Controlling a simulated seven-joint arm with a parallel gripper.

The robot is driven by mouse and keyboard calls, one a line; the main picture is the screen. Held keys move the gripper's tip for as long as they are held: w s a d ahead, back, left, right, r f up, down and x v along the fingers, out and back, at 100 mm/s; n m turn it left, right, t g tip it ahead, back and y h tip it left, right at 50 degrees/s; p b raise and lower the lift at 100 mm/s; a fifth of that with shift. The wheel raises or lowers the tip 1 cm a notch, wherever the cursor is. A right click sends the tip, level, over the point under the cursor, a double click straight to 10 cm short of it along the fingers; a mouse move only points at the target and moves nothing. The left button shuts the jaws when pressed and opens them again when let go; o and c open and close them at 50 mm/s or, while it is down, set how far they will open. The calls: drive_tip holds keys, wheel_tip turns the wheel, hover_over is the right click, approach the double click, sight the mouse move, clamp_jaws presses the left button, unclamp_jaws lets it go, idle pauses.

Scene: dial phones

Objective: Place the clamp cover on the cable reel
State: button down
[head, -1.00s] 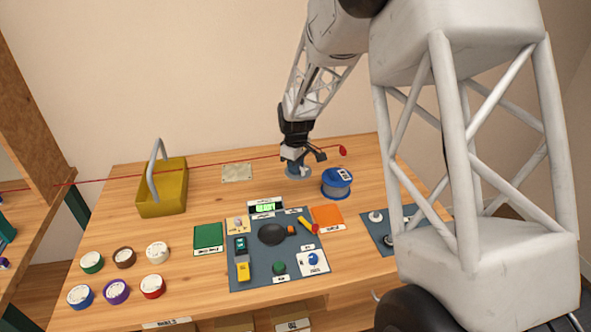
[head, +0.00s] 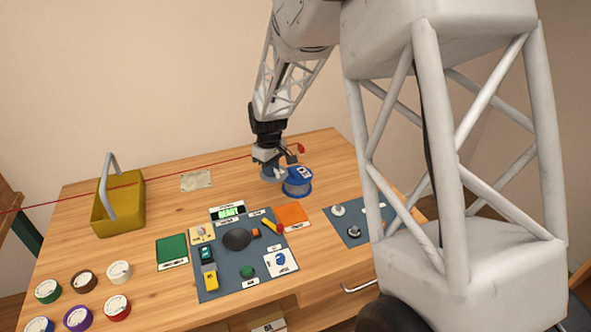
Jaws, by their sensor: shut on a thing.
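The cable reel (head: 298,187) is a blue, drum-shaped spool with a white label on top, standing on the back right of the wooden table. My gripper (head: 273,164) is just left of the reel, pointing down and shut on a small pale piece (head: 280,173), which I take to be the clamp cover. The piece is close beside the reel's left edge; I cannot tell whether they touch. It is too small and too hidden by the fingers to make out its shape. A blue-grey round thing (head: 266,174) shows behind and below the fingers.
A yellow basket (head: 118,212) with a tall handle stands at the back left. A dark mat (head: 215,287) with several tools lies in the middle, with an orange pad (head: 291,215) near the reel. A thin red line crosses behind my gripper.

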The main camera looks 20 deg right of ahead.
drive_tip(key=s+d+r+m, duration=0.3)
drive_tip(key=s+d+m, duration=0.3)
drive_tip(key=s, duration=0.4)
drive_tip(key=shift+s+d+r, duration=0.15)
drive_tip(key=shift+d, duration=0.2)
hover_over(294, 169)
drive_tip(key=shift+a+f, duration=0.1)
drive_tip(key=shift+f, duration=0.65)
drive_tip(key=shift+s, duration=0.1)
drive_tip(key=shift+f, duration=1.75)
drive_tip(key=shift+f, duration=0.6)
drive_tip(key=c, duration=1.2)
unclamp_jaws()
